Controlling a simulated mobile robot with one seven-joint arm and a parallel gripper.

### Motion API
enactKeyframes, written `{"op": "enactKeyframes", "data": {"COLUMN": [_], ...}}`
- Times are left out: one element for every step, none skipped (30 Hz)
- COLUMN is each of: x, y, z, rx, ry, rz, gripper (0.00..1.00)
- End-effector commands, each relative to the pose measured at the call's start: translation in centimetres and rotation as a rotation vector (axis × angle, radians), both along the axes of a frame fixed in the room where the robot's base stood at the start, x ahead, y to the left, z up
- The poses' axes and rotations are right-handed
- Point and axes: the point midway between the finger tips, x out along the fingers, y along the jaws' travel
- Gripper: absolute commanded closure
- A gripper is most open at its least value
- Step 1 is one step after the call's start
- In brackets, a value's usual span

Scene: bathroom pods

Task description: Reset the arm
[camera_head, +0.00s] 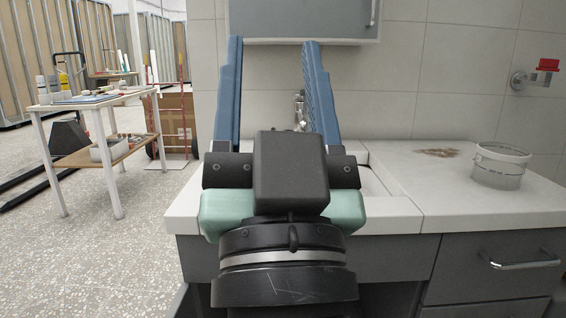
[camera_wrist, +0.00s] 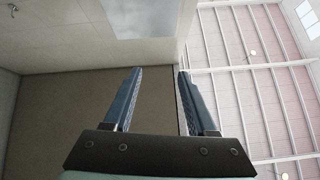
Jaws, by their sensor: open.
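My gripper (camera_head: 270,42) is raised in front of the sink counter in the head view, with its two blue fingers pointing up and spread apart. Nothing is between the fingers. My black wrist and the pale green gripper body hide much of the sink basin and part of the faucet (camera_head: 299,105). In the wrist view my gripper (camera_wrist: 159,72) is also open and empty. Behind it there are a brownish panel (camera_wrist: 60,110), a pale wall with a mirror-like patch (camera_wrist: 150,18), and a high ceiling with beams (camera_wrist: 250,80).
The white countertop (camera_head: 440,200) holds a clear bucket (camera_head: 500,167) and a brown stain (camera_head: 437,152). A red-topped wall holder (camera_head: 537,76) is at right. A grey cabinet (camera_head: 310,20) hangs above. A worktable (camera_head: 95,100) with bottles stands at left, near open speckled floor (camera_head: 120,250).

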Motion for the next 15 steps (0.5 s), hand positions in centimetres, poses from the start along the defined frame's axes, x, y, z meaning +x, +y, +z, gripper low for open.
{"op": "enactKeyframes", "data": {"x": [-2.2, -3.4, -4.2, -3.7, -3.6, -3.5, -3.5, -3.5, -3.5, -3.5, -3.5, -3.5, -3.5, -3.5, -3.4], "y": [-0.2, -0.5, -0.7, -0.7, -0.7, -0.7, -0.7, -0.7, -0.7, -0.7, -0.6, -0.7, -0.6, -0.6, -0.6], "z": [4.6, 6.4, 8.3, 9.1, 9.9, 11.1, 12.0, 13.0, 14.2, 15.1, 16.1, 17.3, 18.3, 19.2, 20.4], "rx": [-0.035, -0.055, -0.07, -0.068, -0.067, -0.066, -0.066, -0.065, -0.065, -0.065, -0.065, -0.065, -0.065, -0.065, -0.064], "ry": [-0.062, -0.093, -0.111, -0.096, -0.093, -0.093, -0.092, -0.092, -0.092, -0.092, -0.092, -0.091, -0.091, -0.091, -0.091], "rz": [-0.063, -0.108, -0.145, -0.137, -0.135, -0.135, -0.133, -0.132, -0.132, -0.132, -0.132, -0.13, -0.13, -0.13, -0.13], "gripper": [0.43, 0.43, 0.43, 0.43, 0.43, 0.43, 0.43, 0.43, 0.43, 0.43, 0.43, 0.43, 0.43, 0.43, 0.43]}}
